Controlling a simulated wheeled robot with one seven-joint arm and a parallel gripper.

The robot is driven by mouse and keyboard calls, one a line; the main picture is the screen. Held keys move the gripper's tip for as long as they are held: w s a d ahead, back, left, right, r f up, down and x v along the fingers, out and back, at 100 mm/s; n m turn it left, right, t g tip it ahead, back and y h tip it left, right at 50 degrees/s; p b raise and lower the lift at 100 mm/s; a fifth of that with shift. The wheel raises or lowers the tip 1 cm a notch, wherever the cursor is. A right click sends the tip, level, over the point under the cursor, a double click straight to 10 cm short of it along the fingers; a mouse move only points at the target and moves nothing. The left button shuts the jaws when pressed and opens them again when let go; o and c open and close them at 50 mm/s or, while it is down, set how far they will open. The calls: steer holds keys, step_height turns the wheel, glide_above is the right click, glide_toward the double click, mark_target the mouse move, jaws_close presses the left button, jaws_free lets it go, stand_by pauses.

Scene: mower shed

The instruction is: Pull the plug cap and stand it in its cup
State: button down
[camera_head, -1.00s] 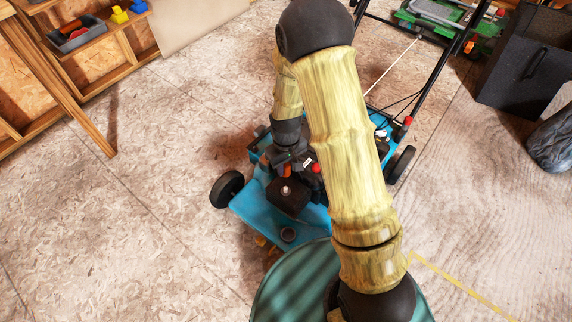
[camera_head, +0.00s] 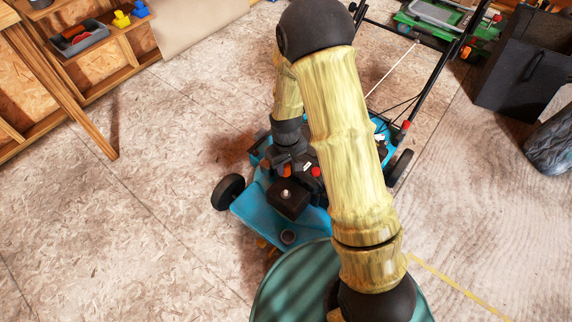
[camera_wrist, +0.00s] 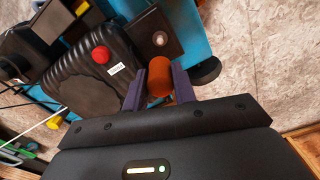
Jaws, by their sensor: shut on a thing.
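The orange plug cap (camera_wrist: 160,77) is between the two purple fingers of my gripper (camera_wrist: 160,88) in the wrist view, and the fingers are shut on it. In the head view my gripper (camera_head: 285,165) is over the front of the blue mower (camera_head: 258,205), beside the engine. A dark block with a pale round stud (camera_head: 285,194) is just in front of it; the stud also shows in the wrist view (camera_wrist: 160,39). A small dark round cup (camera_head: 288,236) sits on the mower deck nearer to me. I cannot tell whether the cap is clear of its seat.
A red knob (camera_wrist: 100,54) stands on the black engine cover (camera_wrist: 85,80), close to my gripper. The mower's black wheel (camera_head: 228,191) is at left. A wooden shelf with a grey tray (camera_head: 80,40) is at far left. The floor left of the mower is clear.

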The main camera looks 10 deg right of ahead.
steer(key=w+d+r+m+p, duration=0.2)
steer(key=w+d+r+m, duration=0.2)
steer(key=d, duration=0.5)
steer(key=shift+w+d+r+m, duration=0.2)
steer(key=shift+w+m, duration=0.05)
steer(key=shift+m, duration=0.45)
